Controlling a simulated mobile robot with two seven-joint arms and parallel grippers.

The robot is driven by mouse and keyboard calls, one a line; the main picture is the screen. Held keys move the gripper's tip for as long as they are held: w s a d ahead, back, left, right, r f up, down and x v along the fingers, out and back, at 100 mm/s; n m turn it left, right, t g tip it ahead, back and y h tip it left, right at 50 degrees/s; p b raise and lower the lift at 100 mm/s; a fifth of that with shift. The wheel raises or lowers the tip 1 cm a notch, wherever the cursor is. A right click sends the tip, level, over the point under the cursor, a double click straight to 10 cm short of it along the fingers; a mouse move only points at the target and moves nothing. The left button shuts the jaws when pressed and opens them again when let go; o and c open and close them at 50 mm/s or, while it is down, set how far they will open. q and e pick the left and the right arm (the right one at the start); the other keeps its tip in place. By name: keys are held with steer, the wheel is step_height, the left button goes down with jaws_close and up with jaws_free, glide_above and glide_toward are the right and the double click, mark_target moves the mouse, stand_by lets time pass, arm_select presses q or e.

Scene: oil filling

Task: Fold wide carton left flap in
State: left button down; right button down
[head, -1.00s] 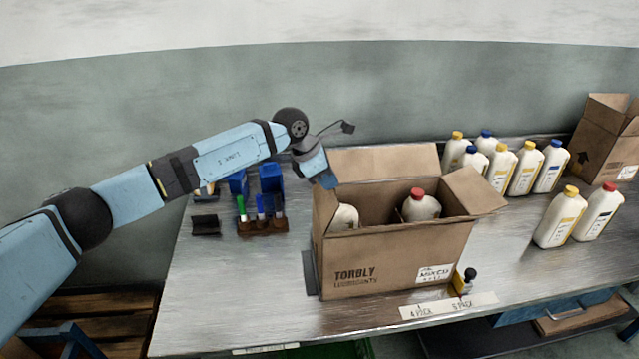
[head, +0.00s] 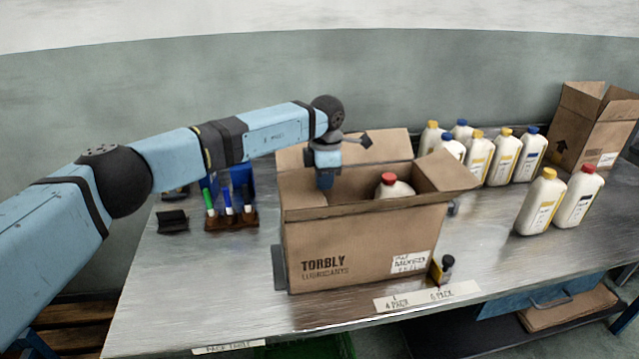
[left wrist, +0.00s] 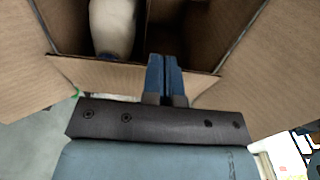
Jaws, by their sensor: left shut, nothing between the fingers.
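The open wide carton (head: 365,245), marked TORBLY, stands on the table. Its left flap (head: 302,192) slopes inward over the left end of the opening; it also shows in the left wrist view (left wrist: 105,78). My left gripper (head: 326,184) is shut and empty, with its fingertips at the flap's inner side; whether they touch it is unclear. Its blue fingers show in the wrist view (left wrist: 165,77). The right flap (head: 448,170) sticks outward and the back flap (head: 388,145) stands up. A red-capped bottle (head: 392,187) is inside; a white bottle (left wrist: 113,25) shows in the wrist view. My right gripper is out of view.
Several bottles (head: 503,158) stand behind and right of the carton, with a taller open carton (head: 590,130) at the far right. A pen holder (head: 232,220) stands left, a stamp (head: 442,268) in front. The table's front left is clear.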

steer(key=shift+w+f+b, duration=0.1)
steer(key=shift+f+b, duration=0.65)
steer(key=shift+b, duration=0.1)
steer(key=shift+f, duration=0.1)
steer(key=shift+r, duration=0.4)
